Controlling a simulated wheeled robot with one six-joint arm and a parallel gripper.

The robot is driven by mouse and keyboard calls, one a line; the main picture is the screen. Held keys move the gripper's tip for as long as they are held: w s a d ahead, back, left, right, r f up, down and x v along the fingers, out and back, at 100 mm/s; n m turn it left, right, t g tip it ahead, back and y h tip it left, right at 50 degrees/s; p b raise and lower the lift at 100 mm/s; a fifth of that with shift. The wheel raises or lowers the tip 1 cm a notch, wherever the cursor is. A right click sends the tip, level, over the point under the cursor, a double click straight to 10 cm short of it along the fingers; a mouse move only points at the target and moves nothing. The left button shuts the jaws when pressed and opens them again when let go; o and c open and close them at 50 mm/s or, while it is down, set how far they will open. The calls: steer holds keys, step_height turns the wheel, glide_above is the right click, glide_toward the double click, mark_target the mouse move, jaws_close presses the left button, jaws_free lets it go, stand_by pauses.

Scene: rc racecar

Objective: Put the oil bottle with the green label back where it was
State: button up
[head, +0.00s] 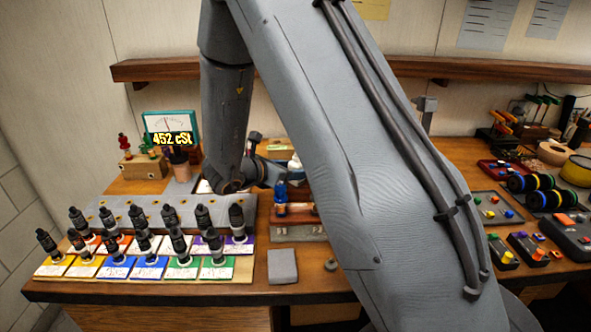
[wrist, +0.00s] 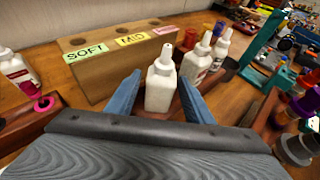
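In the wrist view, a white dropper bottle (wrist: 160,85) stands upright between the two blue fingers of my gripper (wrist: 160,92). The fingers are apart, and a narrow gap seems to show on each side of the bottle. No label colour shows on this bottle. Two more white bottles, a nearer one (wrist: 194,62) and a farther one (wrist: 221,46), stand in a row to its right. A wooden rack (wrist: 105,85) with holes in its top stands just behind, with a green SOFT tag, a yellow MID tag and a pink tag. In the head view my arm hides most of this area.
A white bottle with a pinkish-red label (wrist: 18,72) stands at the left of the wrist view. In the head view, several black-capped bottles (head: 145,245) stand on coloured cards at the front left. A meter (head: 170,130) reading 452 cSt stands behind. A shelf (head: 155,70) crosses the wall.

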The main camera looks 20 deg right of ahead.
stand_by(0.3)
steer(key=shift+r, duration=0.2)
steer(key=b+v, duration=0.3)
steer(key=v, duration=0.9)
steer(key=shift+b, duration=0.3)
